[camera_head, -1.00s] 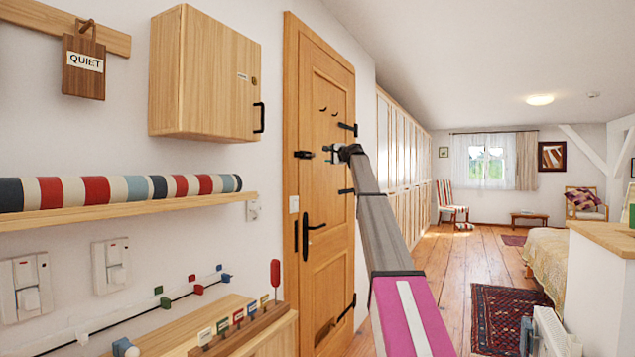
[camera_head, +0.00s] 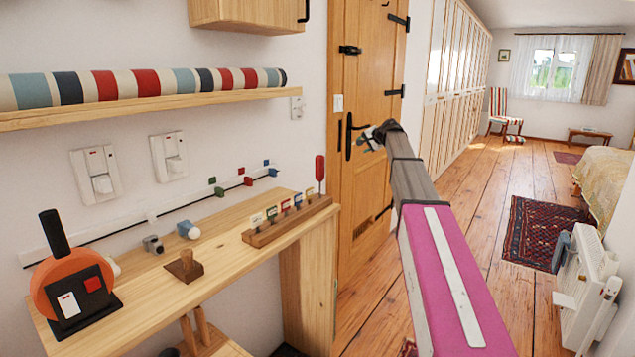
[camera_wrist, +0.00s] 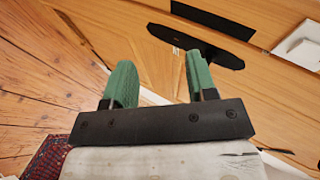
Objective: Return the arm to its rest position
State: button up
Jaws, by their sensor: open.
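My arm (camera_head: 445,270) reaches forward from the bottom of the head view, with a magenta sleeve and a grey forearm. My gripper (camera_head: 372,136) is at its far end, in front of the wooden door (camera_head: 372,70) and close to the black door handle in the picture. In the wrist view my gripper (camera_wrist: 158,85) shows two green fingers set apart with nothing between them. The wooden door (camera_wrist: 250,85) and its dark handle plate (camera_wrist: 195,45) lie beyond the fingers. I cannot tell the exact gap to the door.
A wooden shelf-desk (camera_head: 215,265) with a slotted block (camera_head: 290,222) and an orange disc-shaped device (camera_head: 75,280) stands at left. A striped roll lies on the wall shelf (camera_head: 150,108). A white radiator (camera_head: 585,290) is at right. Open plank floor (camera_head: 465,205) lies between.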

jog(key=s+a+f+n+g+h, duration=0.3)
jog(key=s+f+n+g, duration=0.15)
jog(key=s+f, duration=2.25)
jog(key=s+f+n+g+h, duration=0.1)
jog(key=s+f+g, duration=0.1)
jog(key=s+f, duration=0.3)
jog(key=s+d+f+n+g+h, duration=0.1)
jog(key=s+f, duration=0.4)
jog(key=s, duration=0.7)
jog(key=s+f+n+g+h, duration=0.1)
jog(key=s+f+g, duration=0.1)
jog(key=s+f, duration=0.3)
jog(key=s, duration=0.4)
jog(key=shift+s+d+f+g+h, duration=0.2)
jog(key=shift+s+f+g+h, duration=0.05)
jog(key=shift+f+g+h, duration=0.15)
